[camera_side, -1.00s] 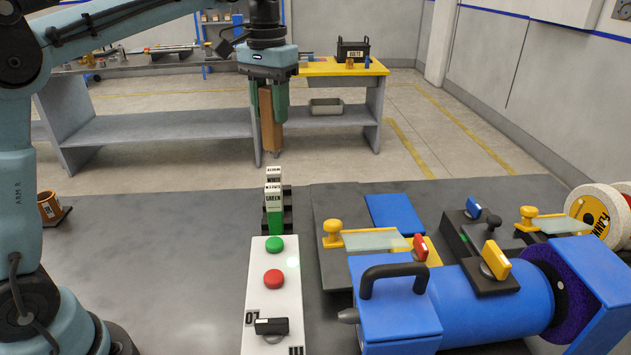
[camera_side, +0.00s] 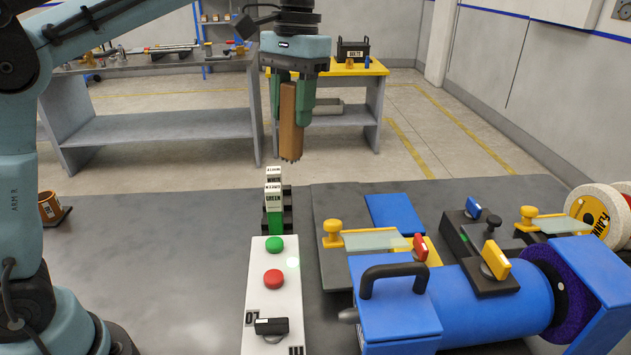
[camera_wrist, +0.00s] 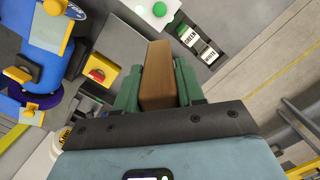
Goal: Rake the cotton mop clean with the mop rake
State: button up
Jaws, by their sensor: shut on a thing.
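My gripper (camera_side: 291,108) is shut on a brown wooden block with small dark teeth at its lower end, which looks like the mop rake (camera_side: 290,132). It hangs upright in the air, its teeth above and behind the bar rack. In the wrist view the rake (camera_wrist: 158,70) sits between the green fingers of my gripper (camera_wrist: 158,84). At right, a purple fibrous wheel (camera_side: 562,290) sits in the blue machine's guard. A white wheel with a yellow lettered face (camera_side: 590,216) stands behind it. I cannot tell which wheel is the cotton mop.
The blue machine (camera_side: 480,305) with a black handle fills the right front. A switch panel (camera_side: 272,300) with green and red buttons lies left of it. A rack holds green and white bars (camera_side: 273,205). A brown cup (camera_side: 50,205) stands left. The bench's left middle is clear.

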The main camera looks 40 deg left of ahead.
jog(key=w+d+f+n+g+h, duration=0.1)
jog(key=w+d+f+n, duration=0.1)
jog(key=d+n, duration=0.25)
jog(key=w+d+f+n+h, duration=0.1)
jog(key=d+f+n+h, duration=0.1)
jog(key=d+n, duration=0.3)
jog(key=s+d+f+m, duration=0.1)
jog(key=s+d+f, duration=0.1)
jog(key=f, duration=0.7)
jog(key=shift+d+f, duration=0.35)
jog(key=shift+d, duration=0.2)
jog(key=shift+s+d, duration=1.1)
jog(key=shift+d, duration=0.05)
dwell(1.0)
jog(key=shift+a, duration=0.1)
dwell(1.8)
jog(key=shift+w+a, duration=1.25)
jog(key=shift+w, duration=0.05)
jog(key=shift+w, duration=0.1)
jog(key=shift+w+a, duration=1.3)
jog(key=shift+a, duration=0.1)
